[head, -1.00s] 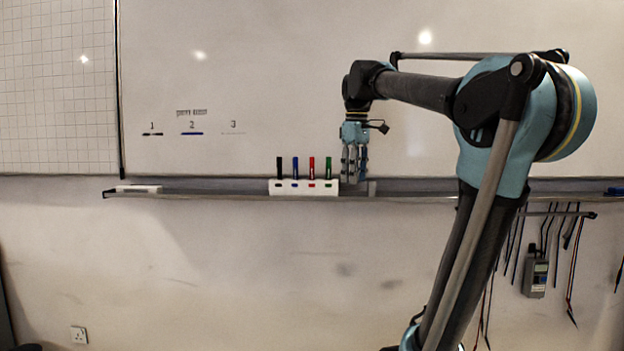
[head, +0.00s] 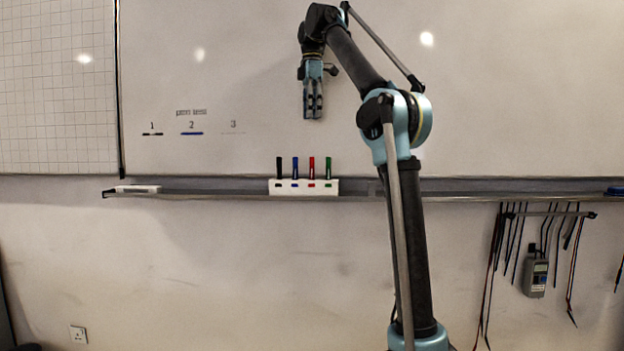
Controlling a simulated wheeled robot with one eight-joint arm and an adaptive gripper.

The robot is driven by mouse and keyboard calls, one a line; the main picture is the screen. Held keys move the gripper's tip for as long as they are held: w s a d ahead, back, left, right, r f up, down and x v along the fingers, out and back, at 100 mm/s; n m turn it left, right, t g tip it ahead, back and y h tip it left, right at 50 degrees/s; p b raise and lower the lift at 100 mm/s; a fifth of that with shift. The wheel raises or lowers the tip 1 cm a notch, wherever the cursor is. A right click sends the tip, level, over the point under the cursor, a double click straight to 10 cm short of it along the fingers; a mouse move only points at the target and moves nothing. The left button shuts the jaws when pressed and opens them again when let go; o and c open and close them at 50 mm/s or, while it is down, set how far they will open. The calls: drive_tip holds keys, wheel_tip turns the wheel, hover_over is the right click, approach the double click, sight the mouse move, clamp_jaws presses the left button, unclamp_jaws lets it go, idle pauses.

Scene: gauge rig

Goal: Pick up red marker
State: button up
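The red marker (head: 312,168) stands upright in the white marker holder (head: 333,187) on the ledge under the whiteboard. It is third from the left, between the blue marker (head: 295,168) and the green marker (head: 328,168). The black marker (head: 279,167) stands at the left end. My gripper (head: 313,114) points down well above the red marker and is apart from it. Its fingers look close to parallel, but they are too small to tell whether it is open or shut. I see no object between them.
The ledge (head: 230,196) runs along the bottom of the whiteboard (head: 250,60). A white block (head: 138,188) lies at its left end. Dark cables and a grey meter (head: 535,278) hang at the lower right. The ledge beside the holder is mostly clear.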

hover_over(312, 162)
drive_tip(key=f, duration=1.2)
drive_tip(key=shift+w, duration=0.3)
drive_tip(key=shift+w+f, duration=0.2)
drive_tip(key=shift+f, duration=2.45)
clamp_jaws()
